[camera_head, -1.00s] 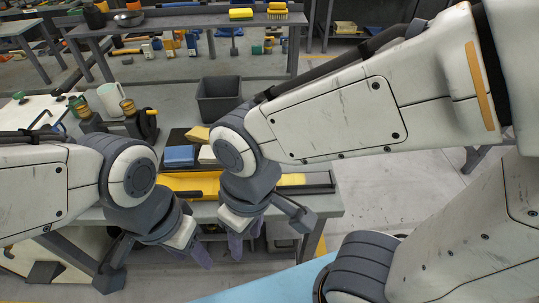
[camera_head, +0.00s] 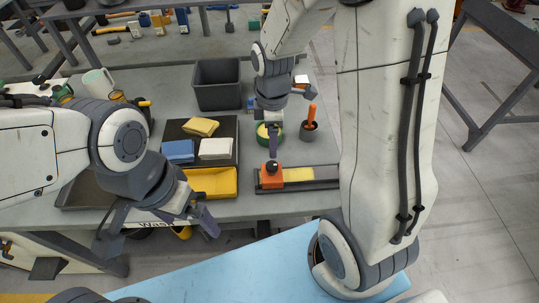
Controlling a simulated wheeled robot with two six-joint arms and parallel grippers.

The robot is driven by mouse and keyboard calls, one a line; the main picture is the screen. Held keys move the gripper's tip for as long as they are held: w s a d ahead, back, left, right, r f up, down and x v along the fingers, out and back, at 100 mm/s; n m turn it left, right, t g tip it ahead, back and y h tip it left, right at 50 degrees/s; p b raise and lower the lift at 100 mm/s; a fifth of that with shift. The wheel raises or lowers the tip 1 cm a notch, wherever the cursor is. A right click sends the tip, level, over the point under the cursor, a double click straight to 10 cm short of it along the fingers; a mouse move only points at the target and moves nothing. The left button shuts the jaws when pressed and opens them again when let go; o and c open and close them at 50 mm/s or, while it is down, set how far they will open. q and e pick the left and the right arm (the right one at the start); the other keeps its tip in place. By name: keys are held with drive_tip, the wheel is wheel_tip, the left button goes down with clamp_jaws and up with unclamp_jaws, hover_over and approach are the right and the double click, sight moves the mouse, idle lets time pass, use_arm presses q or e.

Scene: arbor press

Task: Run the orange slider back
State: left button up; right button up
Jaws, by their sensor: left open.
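The orange slider (camera_head: 270,181), a block with a dark knob on top, sits at the left part of a dark rail (camera_head: 325,184) with a yellow strip (camera_head: 299,174) to its right. My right gripper (camera_head: 273,152) points down just behind the slider's knob in the picture. Its fingers show nearly edge-on, so its opening and any contact with the knob cannot be told. My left gripper (camera_head: 197,218) is open and empty near the table's front edge, left of the rail.
A yellow tray (camera_head: 225,184) lies left of the rail. Behind it is a dark tray (camera_head: 233,131) with yellow, blue and white cloths. A grey bin (camera_head: 218,86), a green-rimmed roll (camera_head: 263,138) and a cup with an orange handle (camera_head: 309,131) stand farther back.

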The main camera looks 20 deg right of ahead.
sight(272, 165)
wheel_tip(272, 165, down, 10)
drive_tip(key=shift+f+p, duration=0.15)
drive_tip(key=shift+p, duration=0.4)
clamp_jaws()
idle(1.3)
